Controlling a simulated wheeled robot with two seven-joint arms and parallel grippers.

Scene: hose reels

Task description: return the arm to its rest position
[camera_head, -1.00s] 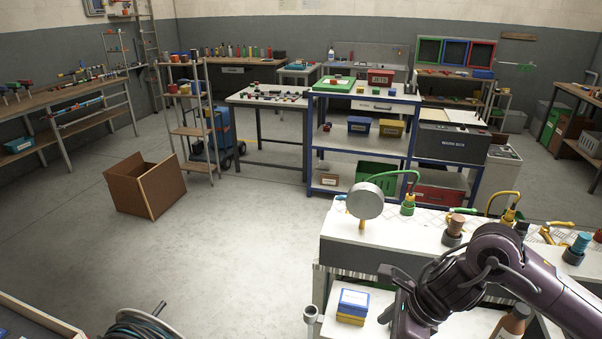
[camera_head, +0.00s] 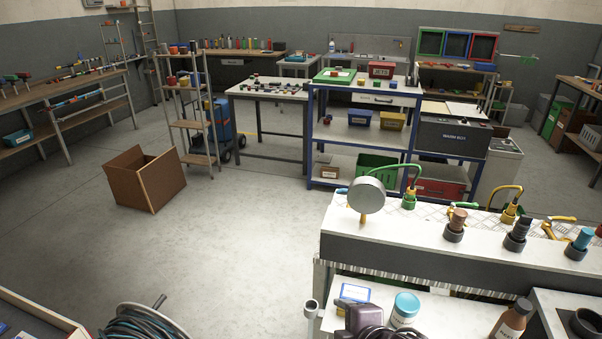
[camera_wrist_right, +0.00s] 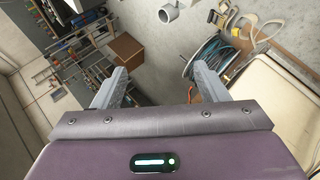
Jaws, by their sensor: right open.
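My right gripper (camera_wrist_right: 158,88) shows in the right wrist view with its two grey fingers spread wide apart and nothing between them. Past the fingers lie the floor, a brown box (camera_wrist_right: 126,46) and a hose reel (camera_wrist_right: 212,62). In the head view only a small dark purple part of my right arm (camera_head: 375,322) shows at the bottom edge, in front of the white workbench (camera_head: 430,262). The right fingertips are outside the head view. My left gripper is in neither view.
The workbench holds a round gauge (camera_head: 366,195) and several fittings; its lower shelf holds a teal-lidded jar (camera_head: 404,310) and a brown bottle (camera_head: 512,318). A hose reel (camera_head: 142,324) is at the bottom left. An open cardboard box (camera_head: 146,180) stands on the floor, with clear floor around it.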

